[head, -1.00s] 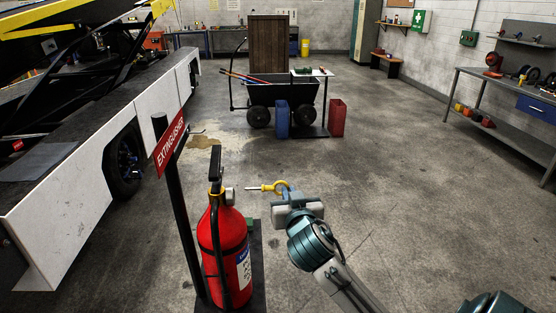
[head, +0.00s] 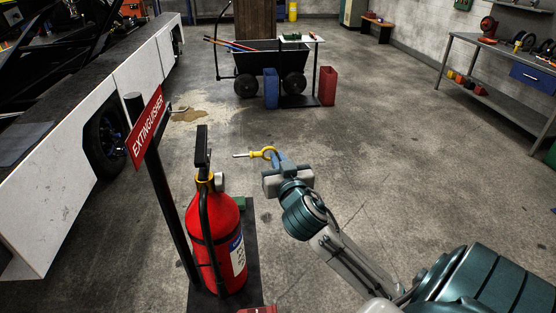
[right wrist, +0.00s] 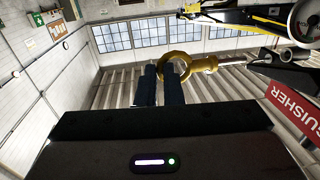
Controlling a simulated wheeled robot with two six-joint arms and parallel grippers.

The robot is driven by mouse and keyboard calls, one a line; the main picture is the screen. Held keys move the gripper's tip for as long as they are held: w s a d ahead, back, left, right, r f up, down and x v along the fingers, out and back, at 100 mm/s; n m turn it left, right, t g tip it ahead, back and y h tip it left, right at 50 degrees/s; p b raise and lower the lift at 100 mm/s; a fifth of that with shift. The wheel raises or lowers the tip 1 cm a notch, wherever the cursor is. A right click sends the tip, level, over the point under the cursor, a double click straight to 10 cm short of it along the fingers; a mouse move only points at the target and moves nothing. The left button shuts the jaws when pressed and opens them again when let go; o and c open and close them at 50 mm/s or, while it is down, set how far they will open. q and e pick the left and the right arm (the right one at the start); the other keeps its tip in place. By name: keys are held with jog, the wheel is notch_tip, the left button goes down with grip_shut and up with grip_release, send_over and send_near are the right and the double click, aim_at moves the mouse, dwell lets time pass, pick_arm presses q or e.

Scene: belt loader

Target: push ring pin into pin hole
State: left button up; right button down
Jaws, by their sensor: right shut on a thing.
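The ring pin (head: 266,152) has a yellow ring and a thin metal shaft pointing left. My right gripper (head: 277,160) is shut on its ring. The right wrist view shows the yellow ring (right wrist: 173,71) at the two dark fingertips (right wrist: 161,80), with the shaft pointing right. The red fire extinguisher (head: 218,240) stands upright, its black handle (head: 202,150) on top. The shaft's tip is right of the handle, apart from it in the head view, and above the round gauge. The pin hole itself cannot be made out. My left gripper is not in view.
A dark post with a red EXTINGUISHER sign (head: 146,127) stands just left of the extinguisher. A white-sided vehicle (head: 115,75) is at the left. A black cart (head: 268,62), a blue can (head: 271,88) and a red can (head: 327,86) stand behind. Floor to the right is clear.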

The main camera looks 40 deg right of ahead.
aim_at(252, 157)
jog(key=w+a, duration=0.1)
jog(key=a, duration=0.2)
jog(key=shift+w, duration=0.4)
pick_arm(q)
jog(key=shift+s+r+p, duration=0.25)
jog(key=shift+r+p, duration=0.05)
pick_arm(e)
jog(key=shift+w+a, duration=0.35)
jog(key=shift+a, duration=0.2)
jog(key=shift+w+a, duration=0.3)
jog(key=shift+a, duration=0.2)
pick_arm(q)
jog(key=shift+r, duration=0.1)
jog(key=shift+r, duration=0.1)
pick_arm(e)
jog(key=shift+w+a, duration=0.55)
jog(key=shift+a, duration=0.35)
jog(key=shift+w+a, duration=0.5)
jog(key=shift+a, duration=0.35)
